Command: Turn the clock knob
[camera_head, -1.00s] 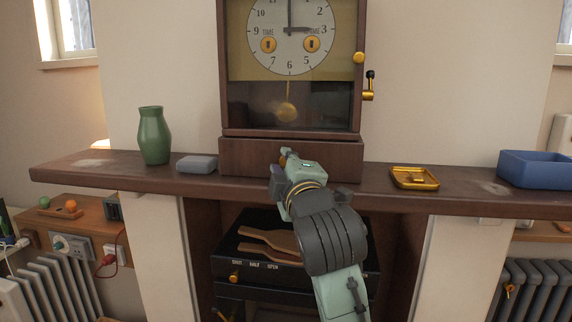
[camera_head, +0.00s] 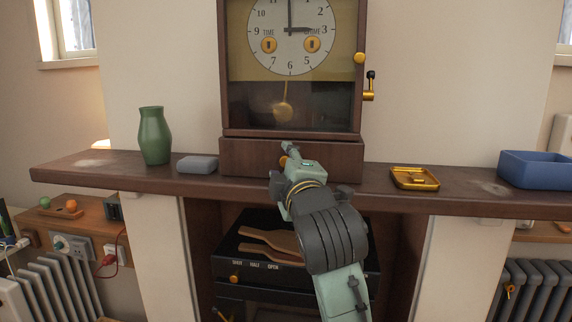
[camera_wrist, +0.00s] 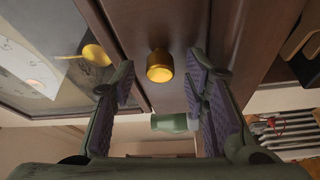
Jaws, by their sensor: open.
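The wooden clock (camera_head: 222,70) stands on the mantel, its hands near three o'clock. Its dial carries a TIME keyhole (camera_head: 268,45) and a second, similar one (camera_head: 312,44). A small brass door knob (camera_head: 358,57) is on its right edge. In the wrist view this base knob (camera_wrist: 160,66) lies between the two open fingers of my gripper (camera_wrist: 160,85), with visible gaps on both sides. Nothing is held.
A brass lever (camera_head: 369,88) sticks out right of the clock. The mantel (camera_head: 110,178) holds a green vase (camera_head: 154,136), grey block (camera_head: 197,164), brass tray (camera_head: 414,178) and blue bin (camera_head: 538,170). Wooden utensils (camera_head: 268,240) lie on the black unit below.

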